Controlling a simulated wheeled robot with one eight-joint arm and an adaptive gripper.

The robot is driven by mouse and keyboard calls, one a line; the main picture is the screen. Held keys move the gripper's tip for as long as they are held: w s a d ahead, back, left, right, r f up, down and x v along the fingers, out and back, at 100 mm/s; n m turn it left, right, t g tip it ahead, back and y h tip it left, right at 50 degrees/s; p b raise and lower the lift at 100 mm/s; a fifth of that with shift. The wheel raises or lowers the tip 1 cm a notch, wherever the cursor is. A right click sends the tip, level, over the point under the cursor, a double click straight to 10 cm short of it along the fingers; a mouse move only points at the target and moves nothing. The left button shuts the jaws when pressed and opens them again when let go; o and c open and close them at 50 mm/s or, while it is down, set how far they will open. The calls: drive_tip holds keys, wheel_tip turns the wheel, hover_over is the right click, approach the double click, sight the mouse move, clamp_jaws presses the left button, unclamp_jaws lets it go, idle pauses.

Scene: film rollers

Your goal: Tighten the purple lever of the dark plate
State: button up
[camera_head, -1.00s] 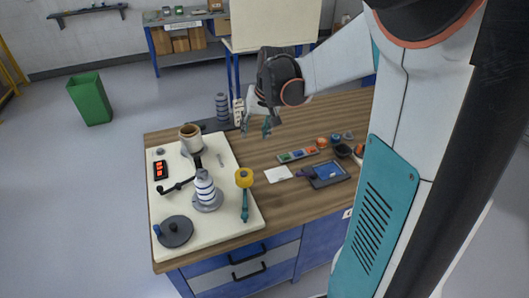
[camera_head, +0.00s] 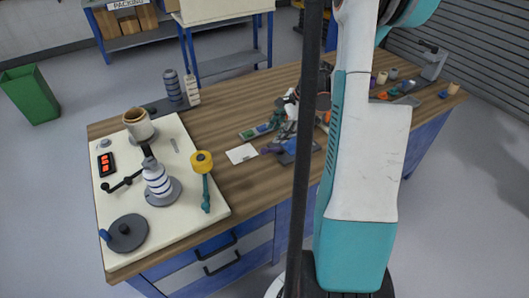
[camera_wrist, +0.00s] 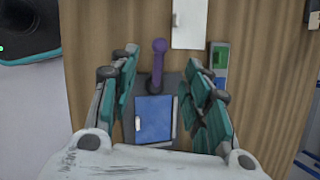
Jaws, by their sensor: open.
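The dark plate (camera_head: 303,157) lies flat on the wooden worktop, partly hidden by my arm in the head view. In the wrist view the dark plate (camera_wrist: 178,82) shows a blue panel (camera_wrist: 155,120) with a small white mark. The purple lever (camera_head: 271,149) is at the plate's left end in the head view. In the wrist view the purple lever (camera_wrist: 158,62) points up the picture, away from the panel. My gripper (camera_wrist: 161,68) is open above the plate, its teal fingers on either side of lever and panel. No contact with the lever can be seen.
A white card (camera_head: 241,154) and a strip with coloured panels (camera_head: 257,131) lie close by. A cream board (camera_head: 190,215) at the left carries a yellow-topped handle (camera_head: 202,163), a striped cylinder and a round black disc. Several small parts stand at the worktop's far right.

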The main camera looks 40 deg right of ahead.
sight(263, 151)
drive_tip(key=b+x, duration=0.3)
drive_tip(key=x, duration=0.9)
drive_tip(key=shift+a+f+b, duration=0.15)
drive_tip(key=shift+f+b, duration=0.05)
drive_tip(key=shift+b, duration=0.1)
clamp_jaws()
